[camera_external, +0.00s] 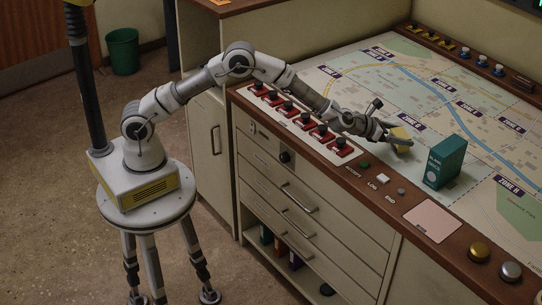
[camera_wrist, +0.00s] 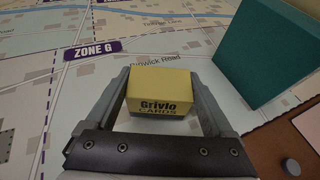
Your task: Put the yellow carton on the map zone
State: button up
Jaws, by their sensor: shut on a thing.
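The yellow carton (camera_wrist: 158,92), printed "Grivlo CARDS", is between the two fingers of my gripper (camera_wrist: 160,80) in the wrist view. My gripper is shut on it. In the external view the carton (camera_external: 401,133) is partly hidden behind my gripper (camera_external: 396,141), at the near side of the map (camera_external: 345,80). The map is pale, with roads, a blue river and purple zone labels. The "ZONE G" label (camera_wrist: 95,50) lies left of the carton in the wrist view. I cannot tell whether the carton touches the map.
A dark green box (camera_external: 444,163) stands upright on the map to the right of my gripper; it also fills the upper right of the wrist view (camera_wrist: 268,50). Red switches (camera_external: 300,118) line the console's near edge. The map beyond the carton is clear.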

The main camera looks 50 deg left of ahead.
jog(key=shift+f, duration=0.75)
jog(key=shift+f+b, duration=0.15)
jog(key=shift+b, duration=0.15)
jog(key=o, duration=1.1)
jog(key=shift+o, duration=0.2)
